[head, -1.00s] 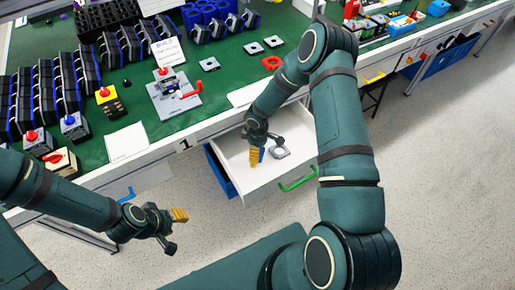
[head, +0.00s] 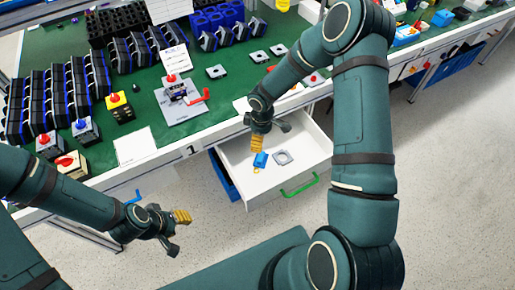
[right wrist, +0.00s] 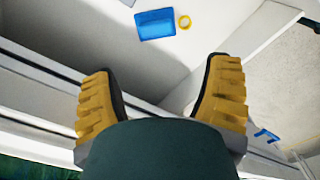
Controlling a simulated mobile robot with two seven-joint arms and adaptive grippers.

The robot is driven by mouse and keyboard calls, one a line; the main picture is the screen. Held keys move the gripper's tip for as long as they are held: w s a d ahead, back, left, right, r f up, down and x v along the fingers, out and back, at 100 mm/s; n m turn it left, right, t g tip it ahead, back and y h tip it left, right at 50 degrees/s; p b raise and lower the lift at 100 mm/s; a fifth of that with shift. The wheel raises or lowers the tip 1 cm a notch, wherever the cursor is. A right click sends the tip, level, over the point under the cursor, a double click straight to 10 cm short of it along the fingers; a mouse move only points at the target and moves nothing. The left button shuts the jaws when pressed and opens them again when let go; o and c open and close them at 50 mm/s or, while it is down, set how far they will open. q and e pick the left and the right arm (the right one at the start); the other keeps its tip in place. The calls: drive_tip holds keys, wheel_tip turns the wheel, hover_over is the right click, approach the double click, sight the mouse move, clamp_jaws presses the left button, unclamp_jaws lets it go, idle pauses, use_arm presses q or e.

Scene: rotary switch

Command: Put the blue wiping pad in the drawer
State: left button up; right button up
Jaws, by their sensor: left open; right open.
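The blue wiping pad (head: 261,160) lies on the floor of the open white drawer (head: 292,186). It also shows in the right wrist view (right wrist: 156,24), flat beside a small yellow ring (right wrist: 184,22). My right gripper (head: 268,137) is open and empty, above the back part of the drawer and apart from the pad. In the right wrist view its two yellow-padded fingers (right wrist: 165,95) stand wide apart with nothing between them. My left gripper (head: 178,230) is open and empty, in front of the bench and left of the drawer.
A grey square plate (head: 282,157) lies in the drawer right of the pad. The drawer has a green handle (head: 300,186). The green bench top (head: 150,108) above holds switches, a fixture (head: 178,98) and blue-black parts. A blue bin (head: 226,174) is beside the drawer.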

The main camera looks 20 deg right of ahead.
drive_tip(key=s+a+f+m+t+y, duration=0.1)
drive_tip(key=s+a+m+y, duration=0.2)
drive_tip(key=s+a+m, duration=0.8)
drive_tip(key=s+a, duration=0.3)
drive_tip(key=s, duration=0.3)
drive_tip(key=shift+a+t+y, duration=0.25)
drive_tip(key=shift+t+y, duration=0.05)
drive_tip(key=shift+s, duration=0.1)
